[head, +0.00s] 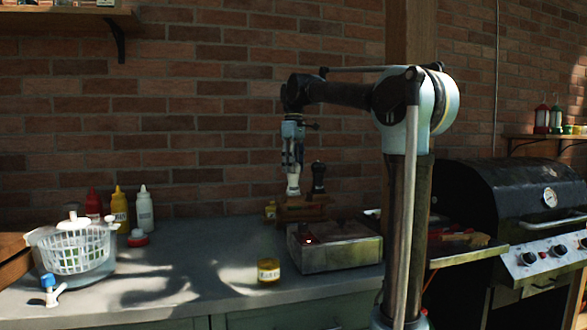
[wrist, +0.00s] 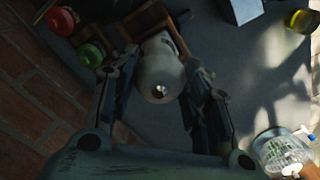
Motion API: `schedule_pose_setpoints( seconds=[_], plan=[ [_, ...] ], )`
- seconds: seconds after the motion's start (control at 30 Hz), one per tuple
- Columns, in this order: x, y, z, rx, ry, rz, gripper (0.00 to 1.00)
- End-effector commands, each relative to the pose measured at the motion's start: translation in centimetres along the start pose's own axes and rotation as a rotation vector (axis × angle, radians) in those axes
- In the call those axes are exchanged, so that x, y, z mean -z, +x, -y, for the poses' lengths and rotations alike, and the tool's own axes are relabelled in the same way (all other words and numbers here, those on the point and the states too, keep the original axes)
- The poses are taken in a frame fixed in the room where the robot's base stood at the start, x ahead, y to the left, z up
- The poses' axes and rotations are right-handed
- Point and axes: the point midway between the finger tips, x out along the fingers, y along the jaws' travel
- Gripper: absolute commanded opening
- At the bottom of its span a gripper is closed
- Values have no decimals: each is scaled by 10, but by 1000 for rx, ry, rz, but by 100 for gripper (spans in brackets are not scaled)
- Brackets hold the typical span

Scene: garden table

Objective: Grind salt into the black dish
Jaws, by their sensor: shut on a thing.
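A white grinder (head: 293,185) is upright in my gripper (head: 292,172), by the brick wall at the back of the counter. In the wrist view, the grinder's pale rounded top (wrist: 160,72) with a small metal knob sits between the two fingers of my gripper (wrist: 162,88). The gripper is shut on it. The grinder's lower end is at or just above a wooden rack (head: 305,212); I cannot tell whether it touches. A dark grinder (head: 318,178) stands close on its right. I cannot make out the black dish in either view.
A yellow-labelled jar (head: 268,271) is in front. Squeeze bottles (head: 119,208) and a white salad spinner (head: 77,246) stand left. A black grill (head: 510,210) is at right. The counter's middle is mostly clear.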

Motion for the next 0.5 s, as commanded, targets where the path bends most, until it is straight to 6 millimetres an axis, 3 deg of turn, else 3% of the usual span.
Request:
schedule_pose_setpoints(
  seconds=[0.37, 0.4, 0.5],
  plan=[
    [0, 0, 0, -1, 5, 0, 20],
    [0, 0, 0, -1, 5, 0, 46],
    [0, 0, 0, 0, 4, 0, 64]
  ],
)
